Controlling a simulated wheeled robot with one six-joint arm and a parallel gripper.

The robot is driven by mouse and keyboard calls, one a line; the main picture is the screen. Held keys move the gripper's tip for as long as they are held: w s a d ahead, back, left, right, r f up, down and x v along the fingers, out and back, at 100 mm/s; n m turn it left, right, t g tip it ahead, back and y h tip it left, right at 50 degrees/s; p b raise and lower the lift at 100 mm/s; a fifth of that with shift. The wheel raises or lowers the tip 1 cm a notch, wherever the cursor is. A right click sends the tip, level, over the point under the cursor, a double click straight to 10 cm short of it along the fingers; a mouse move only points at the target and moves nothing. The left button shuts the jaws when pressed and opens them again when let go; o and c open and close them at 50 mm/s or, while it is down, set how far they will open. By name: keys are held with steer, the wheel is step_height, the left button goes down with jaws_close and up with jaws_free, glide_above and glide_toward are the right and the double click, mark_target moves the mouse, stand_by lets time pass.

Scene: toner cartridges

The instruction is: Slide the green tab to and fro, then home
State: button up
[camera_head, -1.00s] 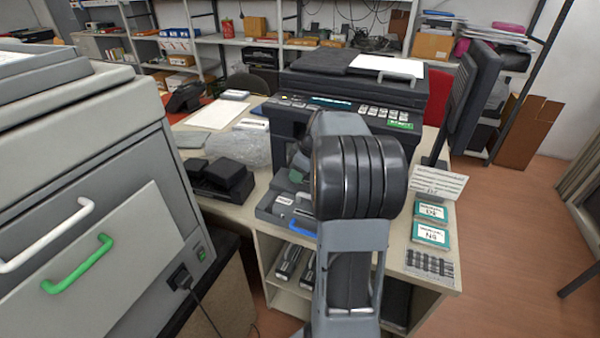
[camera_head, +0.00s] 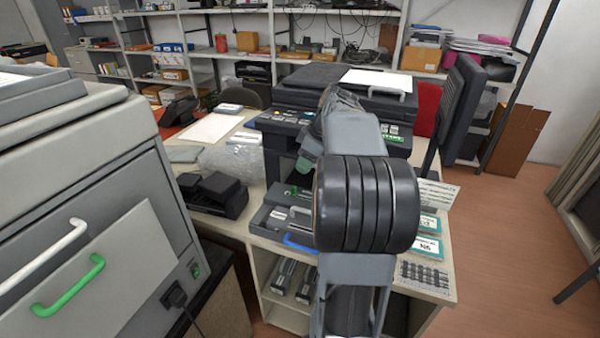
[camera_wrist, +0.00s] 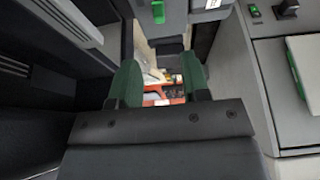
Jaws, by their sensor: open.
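A small green tab (camera_head: 293,191) shows on a grey cartridge unit (camera_head: 268,217) on the desk, below the front of the dark printer. In the wrist view a small green piece (camera_wrist: 158,12), likely this tab, shows at the top, beyond my fingertips. My gripper (camera_wrist: 160,85) has two green-padded fingers set wide apart with nothing between them. In the head view my arm hides most of my gripper and part of the cartridge unit. One greenish finger shows just above the tab, apart from it as far as I can tell.
The dark printer (camera_head: 290,120) stands close behind my arm. A blue handle (camera_head: 299,243) is at the cartridge unit's front. A large grey machine (camera_head: 110,150) with white and green handles fills the left. Black boxes (camera_head: 213,193) lie left of the unit. Labelled cards (camera_head: 428,246) lie right.

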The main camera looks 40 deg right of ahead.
steer(key=shift+v, duration=1.45)
